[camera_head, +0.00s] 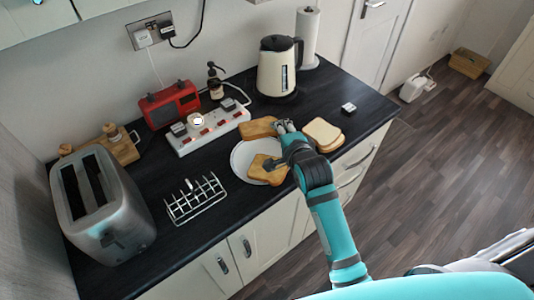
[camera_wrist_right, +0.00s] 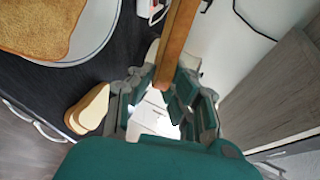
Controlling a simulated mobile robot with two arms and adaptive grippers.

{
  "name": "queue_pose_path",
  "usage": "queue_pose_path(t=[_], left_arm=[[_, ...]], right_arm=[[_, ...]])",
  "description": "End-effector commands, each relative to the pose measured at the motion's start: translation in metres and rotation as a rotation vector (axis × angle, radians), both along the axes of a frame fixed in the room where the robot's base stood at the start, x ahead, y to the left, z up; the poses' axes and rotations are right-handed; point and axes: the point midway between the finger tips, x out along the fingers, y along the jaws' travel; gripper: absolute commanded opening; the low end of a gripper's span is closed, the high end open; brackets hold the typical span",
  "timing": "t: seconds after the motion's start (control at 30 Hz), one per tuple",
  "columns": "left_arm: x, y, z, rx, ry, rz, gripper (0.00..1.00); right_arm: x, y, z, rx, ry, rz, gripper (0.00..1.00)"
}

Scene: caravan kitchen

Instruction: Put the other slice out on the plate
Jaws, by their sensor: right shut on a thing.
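My right gripper (camera_head: 284,126) is shut on a brown toast slice (camera_head: 258,127) and holds it over the counter near the back of the plate. In the right wrist view the gripper (camera_wrist_right: 172,90) pinches this slice (camera_wrist_right: 180,40), which shows edge-on. The white plate (camera_head: 238,160) bears another toasted slice (camera_head: 262,178), partly covered by my wrist. That plate (camera_wrist_right: 108,32) and its slice (camera_wrist_right: 45,25) also show at the upper left of the wrist view. The grey toaster (camera_head: 110,215) stands at the left end of the counter. My left gripper is not in view.
Pale bread slices (camera_head: 323,133) lie stacked right of my gripper. A wire toast rack (camera_head: 196,198) stands left of the plate. A white socket strip (camera_head: 208,131), red radio (camera_head: 171,103) and cream kettle (camera_head: 277,70) stand behind. The counter's right end is mostly clear.

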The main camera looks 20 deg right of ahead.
Motion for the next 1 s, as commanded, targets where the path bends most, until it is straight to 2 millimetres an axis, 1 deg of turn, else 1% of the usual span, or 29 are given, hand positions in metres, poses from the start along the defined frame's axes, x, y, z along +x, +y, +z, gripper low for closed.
queue_pose_path(t=[0.27,0.63,0.67,0.83,1.0], left_arm=[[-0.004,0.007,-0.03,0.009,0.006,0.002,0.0],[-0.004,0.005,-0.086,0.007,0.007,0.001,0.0],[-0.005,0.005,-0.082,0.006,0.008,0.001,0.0],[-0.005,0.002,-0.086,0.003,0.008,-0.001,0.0],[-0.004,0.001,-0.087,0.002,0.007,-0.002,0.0]], right_arm=[[0.0,0.0,-0.028,-0.003,-0.001,0.002,0.0],[0.0,0.0,-0.079,-0.005,-0.002,0.003,0.0],[0.0,0.001,-0.079,-0.001,0.001,0.002,0.0],[0.0,0.001,-0.095,-0.001,0.001,0.002,0.0],[0.0,0.0,-0.098,-0.003,-0.002,0.002,0.0]])
